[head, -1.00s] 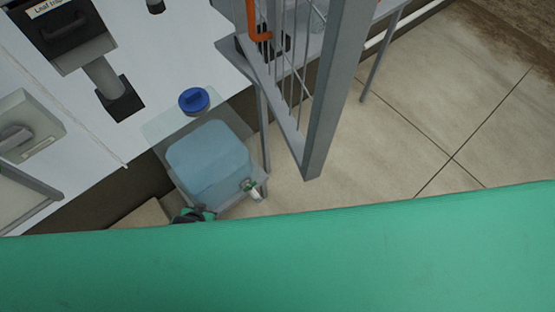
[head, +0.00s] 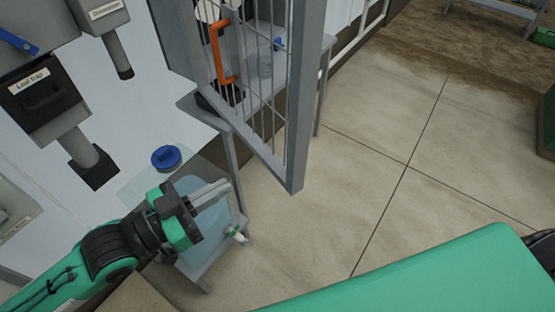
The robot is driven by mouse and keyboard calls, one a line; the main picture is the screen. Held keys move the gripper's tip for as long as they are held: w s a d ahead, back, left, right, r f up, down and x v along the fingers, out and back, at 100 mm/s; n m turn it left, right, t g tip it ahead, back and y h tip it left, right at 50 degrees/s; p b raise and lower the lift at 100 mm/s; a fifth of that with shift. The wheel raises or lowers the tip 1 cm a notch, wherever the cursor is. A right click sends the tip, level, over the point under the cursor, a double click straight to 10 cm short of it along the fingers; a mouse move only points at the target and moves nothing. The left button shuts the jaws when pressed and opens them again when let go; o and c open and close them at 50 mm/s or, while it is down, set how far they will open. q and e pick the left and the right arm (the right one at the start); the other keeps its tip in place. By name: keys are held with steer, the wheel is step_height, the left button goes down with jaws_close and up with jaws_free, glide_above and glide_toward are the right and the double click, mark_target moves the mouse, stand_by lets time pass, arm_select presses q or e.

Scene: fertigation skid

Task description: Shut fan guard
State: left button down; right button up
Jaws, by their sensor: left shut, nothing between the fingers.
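The fan guard (head: 299,100) is a grey framed gate with thin vertical bars and an orange handle (head: 217,55). It stands swung out from the white wall panel, over the floor. My left gripper (head: 228,187) is shut and empty, below and left of the guard's lower corner and apart from it. It is over the clear bluish container (head: 212,222). A green part of my own body crosses the lower right. My right gripper cannot be made out; only a dark piece shows at the right edge.
A dark box labelled "Leaf trap" (head: 42,100) hangs at the left on the white panel. A blue cap (head: 166,157) is near my left gripper. A grey bench (head: 317,50) with a glass jar (head: 265,66) stands behind the guard. The tiled floor (head: 390,130) to the right is clear.

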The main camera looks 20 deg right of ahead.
arm_select(q)
steer(key=p, duration=0.6)
glide_toward(292, 148)
steer(key=x, duration=0.5)
steer(key=shift+d+r, duration=0.15)
steer(key=shift+d, duration=0.2)
steer(key=shift+w+d, duration=0.25)
steer(key=shift+d, duration=0.3)
steer(key=shift+d, duration=0.1)
